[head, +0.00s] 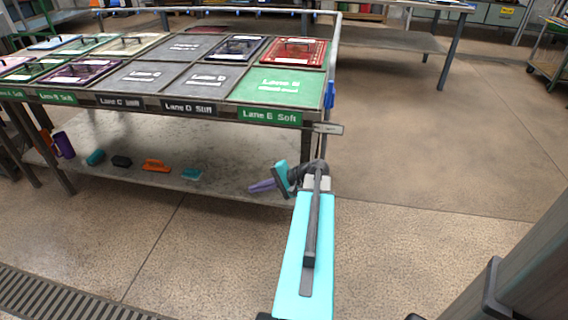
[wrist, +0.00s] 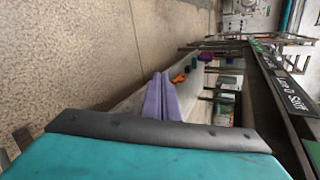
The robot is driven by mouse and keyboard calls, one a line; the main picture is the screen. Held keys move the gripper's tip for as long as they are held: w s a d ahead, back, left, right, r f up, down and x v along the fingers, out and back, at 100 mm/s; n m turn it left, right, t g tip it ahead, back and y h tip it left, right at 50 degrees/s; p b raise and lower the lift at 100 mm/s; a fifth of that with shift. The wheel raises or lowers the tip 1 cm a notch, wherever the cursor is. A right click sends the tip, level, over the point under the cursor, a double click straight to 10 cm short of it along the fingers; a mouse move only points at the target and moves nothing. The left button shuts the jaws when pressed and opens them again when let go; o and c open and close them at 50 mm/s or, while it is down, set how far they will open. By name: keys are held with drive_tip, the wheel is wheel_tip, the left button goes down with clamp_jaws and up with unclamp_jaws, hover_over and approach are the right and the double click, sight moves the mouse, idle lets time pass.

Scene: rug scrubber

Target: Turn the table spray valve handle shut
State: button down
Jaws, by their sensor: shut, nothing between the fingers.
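A small blue part (head: 329,93), which looks like the valve handle, stands upright on the grey pipe at the right side of the table, near the front corner. Its exact turn is too small to tell. My gripper (head: 251,189) has purple fingers and is below and left of it, under the table's front edge and apart from it. In the wrist view the gripper (wrist: 161,78) shows its two fingers together with nothing between them. I cannot make out the blue part in the wrist view.
The table's Lane E Soft panel (head: 280,85) is at the front right corner. A grey nozzle-like piece (head: 328,129) juts out below it. An orange brush (head: 156,166) and other tools lie on the lower shelf (head: 225,160). The floor (head: 430,150) to the right is clear.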

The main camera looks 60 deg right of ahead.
drive_tip(key=a+f+n+g+y, duration=0.1)
drive_tip(key=a+f+n+g, duration=0.25)
drive_tip(key=a+f, duration=0.85)
drive_tip(key=a+f+n+g+y, duration=0.1)
drive_tip(key=a+f+n+g, duration=0.4)
drive_tip(key=a, duration=1.1)
drive_tip(key=s+a+f+n+g+h, duration=0.6)
drive_tip(key=s+a+f, duration=0.9)
drive_tip(key=s, duration=0.3)
drive_tip(key=shift+a+f+n+g+h, duration=0.4)
drive_tip(key=shift+f+n+g, duration=0.3)
drive_tip(key=shift+n, duration=0.25)
drive_tip(key=shift+d, duration=0.1)
